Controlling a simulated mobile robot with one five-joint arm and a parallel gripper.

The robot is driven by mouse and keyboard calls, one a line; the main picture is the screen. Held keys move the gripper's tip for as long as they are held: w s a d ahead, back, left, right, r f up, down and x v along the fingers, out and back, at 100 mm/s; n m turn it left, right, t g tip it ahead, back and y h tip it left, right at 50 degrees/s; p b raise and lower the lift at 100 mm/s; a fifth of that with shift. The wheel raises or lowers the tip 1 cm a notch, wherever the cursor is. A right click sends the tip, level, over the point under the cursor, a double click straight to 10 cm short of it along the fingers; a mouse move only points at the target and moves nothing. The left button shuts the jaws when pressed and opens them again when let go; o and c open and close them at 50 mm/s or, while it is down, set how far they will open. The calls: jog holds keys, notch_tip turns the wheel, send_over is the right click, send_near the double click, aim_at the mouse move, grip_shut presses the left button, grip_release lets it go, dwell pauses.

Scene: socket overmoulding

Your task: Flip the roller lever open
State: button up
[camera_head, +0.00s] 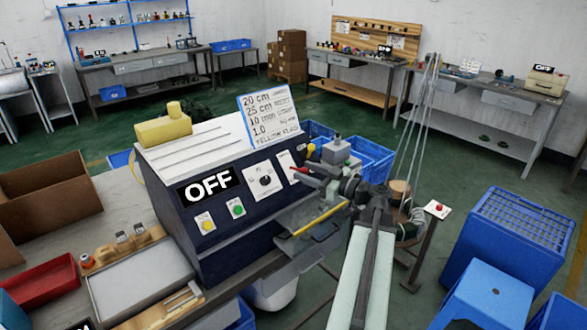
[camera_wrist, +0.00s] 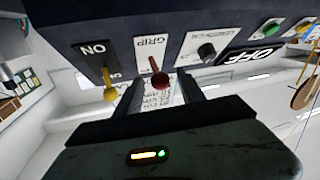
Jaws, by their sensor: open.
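The dark machine (camera_head: 225,205) with a sloped grey top stands in the middle of the head view. Two levers stick out from its right front: one red-tipped (camera_head: 299,169), one yellow-tipped (camera_head: 311,150). In the wrist view, the panel appears upside down, with the red-knobbed lever (camera_wrist: 159,78) by a GRIP label and the yellow-knobbed lever (camera_wrist: 110,94) by an ON label. I cannot tell which is the roller lever. My gripper (camera_wrist: 155,88) is open, its fingers facing the panel on either side of the red knob, with no clear contact. In the head view my gripper (camera_head: 318,182) partly hides the panel.
The machine's display (camera_head: 209,186) reads OFF. A yellow bar (camera_head: 320,218) lies over the tray below my gripper. Blue crates (camera_head: 515,235) stand on the floor at right. A red button on a stand (camera_head: 437,208) is right of my arm.

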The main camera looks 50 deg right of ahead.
aim_at(299, 170)
jog(key=w, duration=0.4)
jog(key=shift+w+a, duration=0.1)
jog(key=shift+a, duration=0.25)
grip_shut()
dwell(1.0)
